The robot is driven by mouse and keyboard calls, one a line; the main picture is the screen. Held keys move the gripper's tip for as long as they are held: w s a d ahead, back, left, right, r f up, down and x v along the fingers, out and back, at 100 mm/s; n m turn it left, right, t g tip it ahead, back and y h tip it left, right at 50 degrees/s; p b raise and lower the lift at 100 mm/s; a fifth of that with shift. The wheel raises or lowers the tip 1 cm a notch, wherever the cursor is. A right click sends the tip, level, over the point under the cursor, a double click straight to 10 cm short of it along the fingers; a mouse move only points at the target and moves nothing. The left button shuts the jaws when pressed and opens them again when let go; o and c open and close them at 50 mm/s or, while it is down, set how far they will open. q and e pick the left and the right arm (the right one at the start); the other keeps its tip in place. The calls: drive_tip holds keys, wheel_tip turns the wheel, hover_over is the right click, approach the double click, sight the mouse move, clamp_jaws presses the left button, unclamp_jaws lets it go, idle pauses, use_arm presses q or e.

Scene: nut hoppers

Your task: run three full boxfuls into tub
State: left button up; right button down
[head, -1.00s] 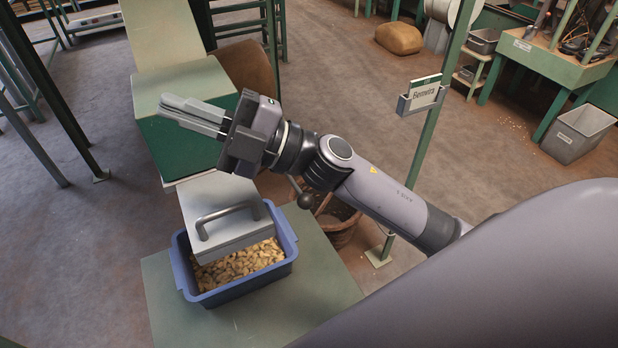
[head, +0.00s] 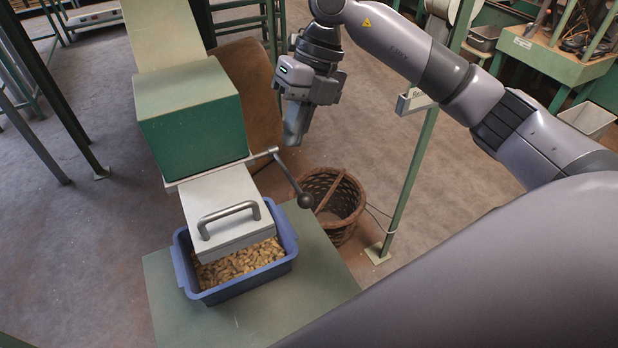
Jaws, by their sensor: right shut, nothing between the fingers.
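A blue tub (head: 246,286) stands on a green stand and holds a layer of light brown nuts (head: 235,264). A grey metal box (head: 218,196) with a bar handle (head: 229,216) juts out over the tub's far part and hides some of its inside. Behind it is the green hopper housing (head: 195,115). A crank lever with a dark ball knob (head: 305,200) sticks out from the right of the housing. My right gripper (head: 293,137) points down, shut and empty, above and behind the lever, apart from it. My left gripper is out of view.
A wicker basket (head: 345,222) stands on the floor right of the stand. A green post (head: 410,185) with a card holder rises beside it. The stand's top (head: 310,275) is bare right of the tub. A workbench and grey bin (head: 588,118) are at the back right.

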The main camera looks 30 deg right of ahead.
drive_tip(key=d+r+h, duration=0.1)
drive_tip(key=d+h, duration=0.1)
drive_tip(key=d, duration=0.2)
drive_tip(key=m+p, duration=0.1)
drive_tip(key=p, duration=0.1)
approach(311, 196)
drive_tip(key=x, duration=0.6)
drive_tip(key=shift+w+a+f, duration=0.25)
drive_tip(key=shift+w+a, duration=0.05)
drive_tip(key=shift+a, duration=0.05)
drive_tip(key=shift+s+f+t+b, duration=0.15)
drive_tip(key=shift+f+t+b, duration=0.15)
drive_tip(key=shift+f+b, duration=0.75)
drive_tip(key=shift+s+f+b, duration=0.2)
drive_tip(key=shift+f+b, duration=0.05)
drive_tip(key=shift+b, duration=0.3)
